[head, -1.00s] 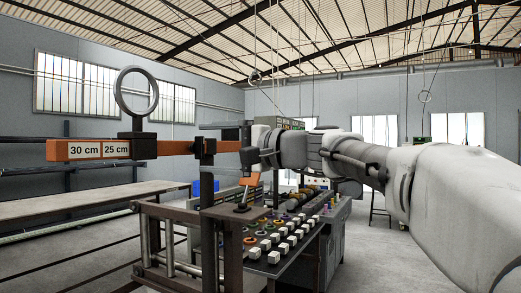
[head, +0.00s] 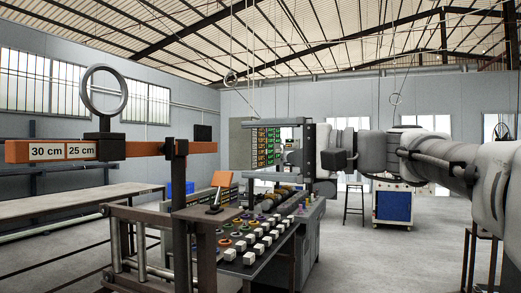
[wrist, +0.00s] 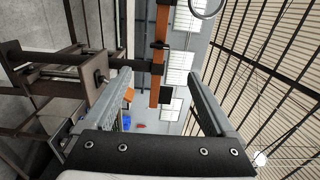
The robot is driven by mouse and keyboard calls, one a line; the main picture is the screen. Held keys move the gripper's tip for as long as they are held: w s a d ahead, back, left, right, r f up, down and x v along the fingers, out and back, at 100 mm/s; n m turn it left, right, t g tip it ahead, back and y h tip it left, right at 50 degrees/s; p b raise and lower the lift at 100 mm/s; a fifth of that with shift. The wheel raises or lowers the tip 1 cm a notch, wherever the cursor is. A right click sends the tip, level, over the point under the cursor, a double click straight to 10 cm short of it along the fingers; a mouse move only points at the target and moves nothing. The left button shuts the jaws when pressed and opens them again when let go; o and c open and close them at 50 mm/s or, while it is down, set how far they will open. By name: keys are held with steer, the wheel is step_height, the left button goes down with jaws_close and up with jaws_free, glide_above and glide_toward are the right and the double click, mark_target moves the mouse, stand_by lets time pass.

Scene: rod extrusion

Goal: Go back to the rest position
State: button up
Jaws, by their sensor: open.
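My gripper (head: 272,149) is open and empty in the head view, at the end of my arm that reaches in from the right. Its fingers point left, and it is apart from the orange bar. The orange bar (head: 130,149) with "30 cm" and "25 cm" labels stands at the left on a dark post and carries an upright grey ring (head: 103,92). The bar also shows in the wrist view (wrist: 160,55).
A control desk (head: 262,240) with several white and coloured buttons stands below my gripper. An orange lever (head: 219,180) sits at its left, beside a dark metal frame (head: 190,240). A long bench (head: 75,198) is at the far left.

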steer(key=shift+f, duration=0.1)
steer(key=s+d+f+n+h, duration=0.1)
steer(key=s+d+f+h, duration=0.5)
steer(key=f, duration=0.6)
steer(key=s+d+f+n+g+h, duration=0.15)
steer(key=s+d+f+h, duration=0.45)
steer(key=f, duration=0.6)
steer(key=s+d+f+n+h, duration=0.25)
steer(key=s+f+h, duration=0.25)
steer(key=s+f, duration=0.5)
step_height(320, 180, up, 12)
steer(key=w+p, duration=0.2)
steer(key=p, duration=1.2)
steer(key=shift+w+m, duration=0.3)
